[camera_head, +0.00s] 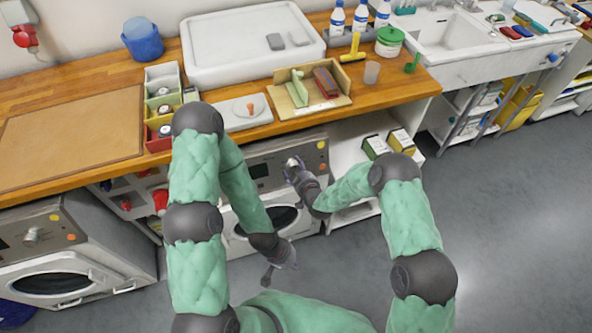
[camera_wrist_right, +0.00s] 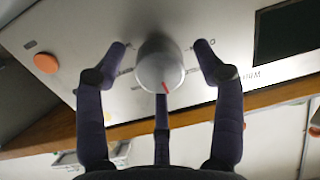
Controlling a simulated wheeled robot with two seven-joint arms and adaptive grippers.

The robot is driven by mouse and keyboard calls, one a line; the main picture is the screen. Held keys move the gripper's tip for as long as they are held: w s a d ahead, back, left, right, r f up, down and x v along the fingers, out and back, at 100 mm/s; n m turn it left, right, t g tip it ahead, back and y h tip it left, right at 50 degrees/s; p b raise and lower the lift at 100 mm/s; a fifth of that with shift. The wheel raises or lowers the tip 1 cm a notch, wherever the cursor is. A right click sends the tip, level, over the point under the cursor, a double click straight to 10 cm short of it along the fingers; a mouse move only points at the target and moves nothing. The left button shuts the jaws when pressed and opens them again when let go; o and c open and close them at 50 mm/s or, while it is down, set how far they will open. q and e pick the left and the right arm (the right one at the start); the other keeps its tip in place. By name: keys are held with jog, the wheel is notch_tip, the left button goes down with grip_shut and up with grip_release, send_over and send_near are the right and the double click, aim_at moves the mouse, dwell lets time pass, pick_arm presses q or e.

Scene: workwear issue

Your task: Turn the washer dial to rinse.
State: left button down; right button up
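The washer (camera_head: 309,158) stands under the counter in the middle of the head view. Its silver round dial (camera_wrist_right: 160,68) fills the middle of the right wrist view; a red mark on it points down and slightly right there. My right gripper (camera_head: 291,166) is at the washer's front panel. In the right wrist view my right gripper (camera_wrist_right: 160,47) is open, one finger left of the dial, one right, a third below. Gaps show between the side fingers and the dial. The panel lettering is partly covered. My left gripper (camera_head: 280,265) is open and empty in front of the washer door.
A dark display (camera_wrist_right: 288,38) and an orange button (camera_wrist_right: 46,63) sit on either side of the dial. A second washer (camera_head: 75,255) stands at left. The wooden counter (camera_head: 205,22) overhangs the panel. Grey floor (camera_head: 500,220) is clear at right.

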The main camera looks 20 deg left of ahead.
jog(key=c, duration=1)
jog(key=shift+n, duration=0.3)
jog(key=n+b, duration=0.2)
jog(key=n, duration=0.1)
jog(key=shift+f+h+b, duration=0.1)
jog(key=shift+h+b, duration=0.2)
jog(key=shift+a+n+b, duration=0.1)
jog(key=shift+n+b, duration=0.8)
jog(key=shift+n, duration=1.4)
jog(key=o, duration=1.2)
jog(key=shift+c, duration=0.2)
jog(key=shift+t, duration=0.4)
